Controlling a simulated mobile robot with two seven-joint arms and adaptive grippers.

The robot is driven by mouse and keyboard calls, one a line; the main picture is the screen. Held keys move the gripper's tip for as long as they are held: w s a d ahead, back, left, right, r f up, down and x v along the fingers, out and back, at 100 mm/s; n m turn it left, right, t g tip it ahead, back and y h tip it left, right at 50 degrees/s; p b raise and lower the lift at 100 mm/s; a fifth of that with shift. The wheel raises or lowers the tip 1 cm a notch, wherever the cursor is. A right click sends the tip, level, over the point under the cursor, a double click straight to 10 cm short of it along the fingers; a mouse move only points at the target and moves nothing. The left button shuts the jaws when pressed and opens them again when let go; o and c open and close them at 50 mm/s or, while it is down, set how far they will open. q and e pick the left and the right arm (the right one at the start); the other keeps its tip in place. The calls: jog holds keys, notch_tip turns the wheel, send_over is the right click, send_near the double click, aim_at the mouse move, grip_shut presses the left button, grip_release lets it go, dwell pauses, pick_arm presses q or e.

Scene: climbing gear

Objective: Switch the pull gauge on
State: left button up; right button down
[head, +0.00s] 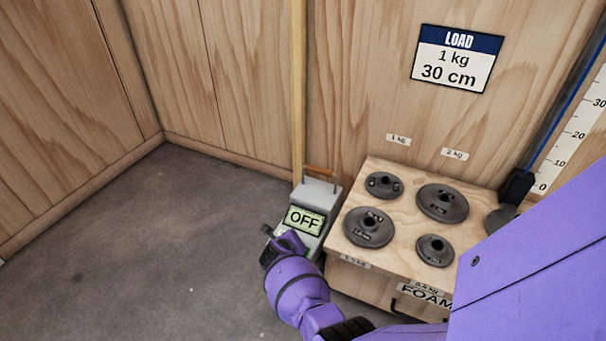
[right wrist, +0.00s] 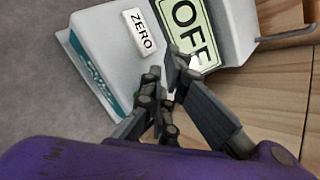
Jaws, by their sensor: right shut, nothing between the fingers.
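The pull gauge (head: 318,190) is a grey box with an orange-brown handle, standing beside the wooden weight box. Its green display (head: 304,220) reads OFF. My right gripper (head: 272,238) is shut and empty at the gauge's near face, just below the display, and hides part of that face. In the right wrist view, the gauge (right wrist: 100,42) shows a white ZERO button (right wrist: 139,31) and the display (right wrist: 190,22). The fingertips (right wrist: 165,78) are over the face beside the display's lower edge; whether they touch it I cannot tell. A pale patch by the fingertips is mostly covered. My left gripper is out of view.
The wooden box (head: 390,240) right of the gauge carries several dark disc weights (head: 443,202). A load sign (head: 455,58) reads 1 kg, 30 cm. A ruler (head: 580,125) runs up the right wall. The grey floor (head: 130,250) to the left is clear.

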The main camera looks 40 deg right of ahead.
jog(key=shift+f, duration=0.1)
notch_tip(320, 180, up, 4)
jog(key=p, duration=0.3)
jog(key=shift+f, duration=0.1)
notch_tip(320, 180, up, 2)
jog(key=shift+r+p, duration=0.1)
jog(key=shift+p, duration=0.9)
